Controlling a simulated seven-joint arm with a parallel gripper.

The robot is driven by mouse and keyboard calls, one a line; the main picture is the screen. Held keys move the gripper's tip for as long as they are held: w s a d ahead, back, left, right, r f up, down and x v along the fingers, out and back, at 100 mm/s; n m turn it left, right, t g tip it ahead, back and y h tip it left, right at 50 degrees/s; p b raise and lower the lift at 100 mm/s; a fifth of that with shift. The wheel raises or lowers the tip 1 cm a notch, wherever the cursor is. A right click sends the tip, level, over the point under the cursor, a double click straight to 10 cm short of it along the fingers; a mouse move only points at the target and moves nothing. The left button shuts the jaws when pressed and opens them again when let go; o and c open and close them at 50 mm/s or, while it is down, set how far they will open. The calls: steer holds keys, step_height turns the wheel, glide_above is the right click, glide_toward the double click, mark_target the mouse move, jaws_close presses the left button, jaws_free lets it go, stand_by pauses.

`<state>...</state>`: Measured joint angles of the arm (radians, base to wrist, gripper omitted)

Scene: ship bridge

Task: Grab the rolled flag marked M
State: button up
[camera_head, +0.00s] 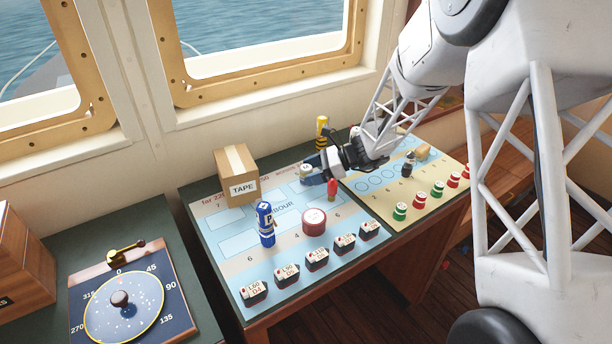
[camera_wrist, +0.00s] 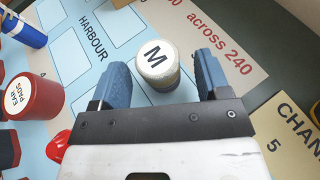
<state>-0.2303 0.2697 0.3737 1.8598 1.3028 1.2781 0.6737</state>
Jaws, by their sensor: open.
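The rolled flag marked M (camera_wrist: 157,66) is a short, pale roll with a black M on its white round end. In the wrist view it stands between the two blue fingers of my gripper (camera_wrist: 157,84), towards their tips, with a gap on each side. My gripper is open. In the head view my gripper (camera_head: 317,172) is low over the far part of the harbour chart, with the pale roll (camera_head: 306,171) by its fingers, partly hidden.
A box marked TAPE (camera_head: 236,177) stands left of the gripper. A blue roll (camera_head: 266,225), a red roll (camera_head: 314,222) and a small red piece (camera_head: 332,189) stand nearby on the chart (camera_head: 215,230). A yellow-black item (camera_head: 322,130) stands behind. Several ship blocks line the front.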

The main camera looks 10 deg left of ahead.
mark_target(306, 167)
steer(key=shift+x, duration=0.95)
steer(key=c, duration=1)
steer(key=shift+r, duration=0.1)
step_height(306, 167, up, 18)
steer(key=shift+f, duration=0.15)
stand_by(0.4)
